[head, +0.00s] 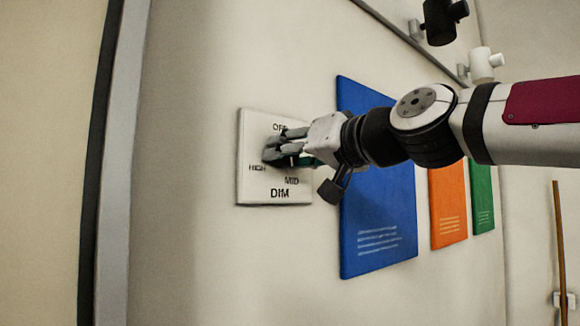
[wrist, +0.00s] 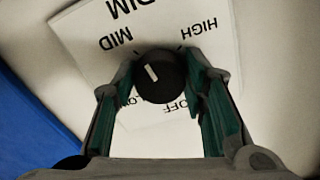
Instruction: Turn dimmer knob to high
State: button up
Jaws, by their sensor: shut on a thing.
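A white dimmer plate (head: 255,185) is fixed to the wall, lettered OFF, HIGH, MID and DIM in the head view. In the wrist view the plate (wrist: 85,35) appears upside down, with MID at the upper left, HIGH at the upper right, and OFF and a partly covered LOW below. The round black knob (wrist: 162,82) is at its middle. The knob's white mark points up and left, roughly toward MID. My gripper (head: 284,150) reaches in from the right, its fingers closed on both sides of the knob. The fingers hide the knob in the head view.
A large blue panel (head: 375,215) hangs right of the plate, close behind my wrist. Orange (head: 448,205) and green (head: 482,198) panels hang farther right. A dark-edged frame (head: 115,160) stands at the left. The wall between it and the plate is bare.

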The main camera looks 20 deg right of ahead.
jog(key=shift+m+b, duration=1.05)
jog(key=shift+m, duration=5.55)
jog(key=o, duration=1.2)
jog(key=shift+c, duration=0.2)
